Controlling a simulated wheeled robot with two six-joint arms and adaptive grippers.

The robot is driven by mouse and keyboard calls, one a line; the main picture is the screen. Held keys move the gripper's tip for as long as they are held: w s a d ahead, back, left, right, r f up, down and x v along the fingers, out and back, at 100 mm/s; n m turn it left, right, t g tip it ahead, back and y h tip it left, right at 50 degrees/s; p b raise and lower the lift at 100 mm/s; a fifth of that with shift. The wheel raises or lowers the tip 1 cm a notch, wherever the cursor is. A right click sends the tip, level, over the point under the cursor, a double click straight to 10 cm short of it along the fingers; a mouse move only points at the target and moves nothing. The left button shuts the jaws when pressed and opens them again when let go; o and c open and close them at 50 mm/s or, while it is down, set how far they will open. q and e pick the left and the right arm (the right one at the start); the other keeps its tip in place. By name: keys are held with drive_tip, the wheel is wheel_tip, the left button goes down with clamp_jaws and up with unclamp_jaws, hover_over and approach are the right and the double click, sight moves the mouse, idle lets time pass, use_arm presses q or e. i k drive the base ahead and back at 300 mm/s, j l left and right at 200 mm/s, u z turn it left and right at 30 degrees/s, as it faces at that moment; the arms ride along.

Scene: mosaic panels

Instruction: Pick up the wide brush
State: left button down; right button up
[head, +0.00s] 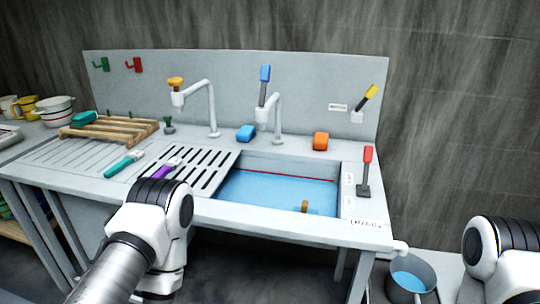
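Two brush-like tools lie on the left, draining side of the sink unit. One has a teal handle (121,166) with a pale end. The other has a purple handle (163,169) and lies by the slotted drain panel, close above my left arm's joint in the picture. I cannot tell from this view which is the wide brush. My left arm comes in at the lower left and bends down in front of the counter edge; its gripper is not in view. My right arm shows only in part at the lower right; its gripper is not in view.
The basin (275,190) holds blue water with a small brown block (305,206). Two taps stand behind. A wooden rack (108,133) is left; a bucket (410,279) is lower right.

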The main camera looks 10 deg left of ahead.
sight(134, 156)
drive_tip(key=u, duration=1.3)
